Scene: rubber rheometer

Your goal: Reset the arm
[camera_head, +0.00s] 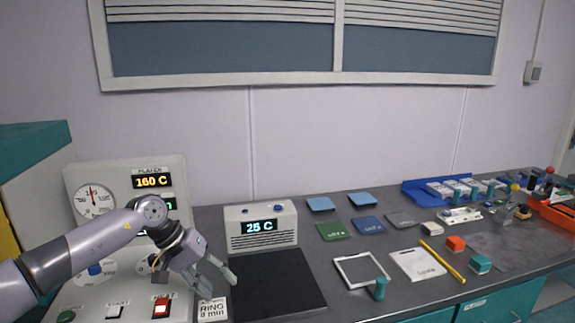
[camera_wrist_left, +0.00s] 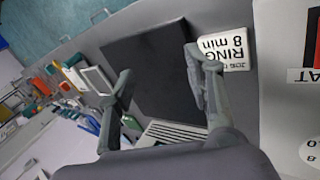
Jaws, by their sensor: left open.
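My left arm comes in from the left in the head view, across the front of the rheometer panel (camera_head: 178,208). My left gripper (camera_head: 215,283) is open and empty, its fingers pointing down and right, above the bench near the left edge of a black plate (camera_head: 275,282). In the left wrist view the open fingers (camera_wrist_left: 155,105) spread over the black plate (camera_wrist_left: 150,65), with nothing between them. A white "RING 8 min" block (camera_head: 213,309) sits just below the gripper; it also shows in the left wrist view (camera_wrist_left: 226,50). My right gripper does not show.
A white 25 C display box (camera_head: 261,228) stands behind the black plate. To the right lie a white frame (camera_head: 361,270), a teal cylinder (camera_head: 380,289), a white card (camera_head: 418,264), a yellow stick (camera_head: 442,261) and coloured squares. A blue tray (camera_head: 412,194) is farther back.

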